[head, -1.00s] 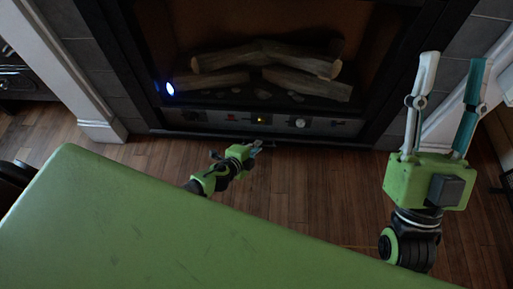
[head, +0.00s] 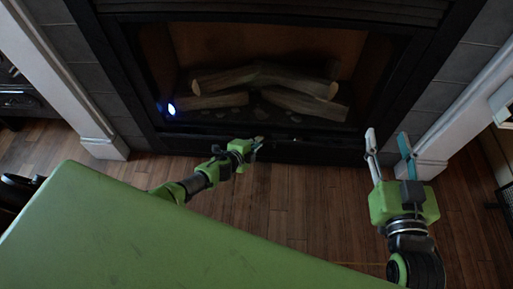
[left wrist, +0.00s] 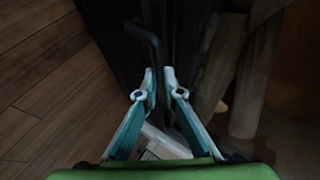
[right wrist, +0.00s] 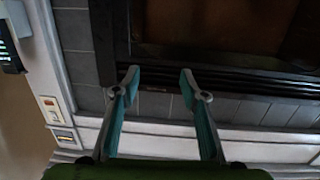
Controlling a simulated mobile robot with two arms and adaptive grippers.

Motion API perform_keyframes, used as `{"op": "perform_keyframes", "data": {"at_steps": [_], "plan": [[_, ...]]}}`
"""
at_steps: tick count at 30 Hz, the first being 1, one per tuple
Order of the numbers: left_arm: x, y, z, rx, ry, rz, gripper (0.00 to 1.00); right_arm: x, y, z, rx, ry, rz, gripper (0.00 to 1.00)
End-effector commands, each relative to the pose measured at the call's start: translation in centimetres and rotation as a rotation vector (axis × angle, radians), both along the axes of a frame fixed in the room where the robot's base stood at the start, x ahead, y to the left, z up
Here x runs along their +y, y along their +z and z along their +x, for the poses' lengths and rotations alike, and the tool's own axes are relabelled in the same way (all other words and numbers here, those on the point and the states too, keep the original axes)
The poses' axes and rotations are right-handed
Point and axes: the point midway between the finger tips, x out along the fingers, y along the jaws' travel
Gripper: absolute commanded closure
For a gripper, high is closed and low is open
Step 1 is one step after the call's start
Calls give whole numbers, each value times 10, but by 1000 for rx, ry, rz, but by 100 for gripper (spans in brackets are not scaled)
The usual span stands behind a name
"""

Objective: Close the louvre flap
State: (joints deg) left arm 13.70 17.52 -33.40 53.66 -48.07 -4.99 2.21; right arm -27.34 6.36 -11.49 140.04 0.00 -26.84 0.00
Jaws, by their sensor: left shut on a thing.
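The louvre flap (head: 315,151) is the dark strip along the bottom of the fireplace in the head view. It looks raised in front of the control panel, which is hidden there. My left gripper (head: 258,143) is at the flap's upper edge. In the left wrist view my left gripper (left wrist: 160,78) is shut on the flap, close to a dark bent handle (left wrist: 147,38). A pale surface, perhaps the panel, shows between its fingers. My right gripper (head: 388,147) is open and empty, right of the firebox; its fingers stand apart in the right wrist view (right wrist: 160,80).
Logs (head: 265,85) lie in the firebox above the flap, with a blue light (head: 171,109) at its left. White surround posts (head: 103,146) stand either side. My green body covers the lower left. Wooden floor (head: 290,200) is clear before the fireplace.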

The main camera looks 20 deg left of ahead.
Motion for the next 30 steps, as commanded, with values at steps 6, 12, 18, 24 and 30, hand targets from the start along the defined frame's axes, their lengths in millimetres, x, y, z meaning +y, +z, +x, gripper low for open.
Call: {"op": "perform_keyframes", "data": {"at_steps": [6, 12, 18, 24, 30], "plan": [[4, 8, 13, -4, 4, -2, 100, -4, -19, -4, 89, -6, -22, 60], [5, 9, 17, -5, 3, -1, 100, -5, -25, -6, 117, -7, -30, 60], [5, 9, 17, -6, 2, -2, 100, -5, -26, -6, 119, -8, -30, 60], [5, 9, 17, -6, 3, -2, 77, -5, -26, -6, 119, -8, -30, 60], [5, 8, 16, -4, 1, -1, 75, -5, -26, -6, 118, -8, -30, 60]]}}
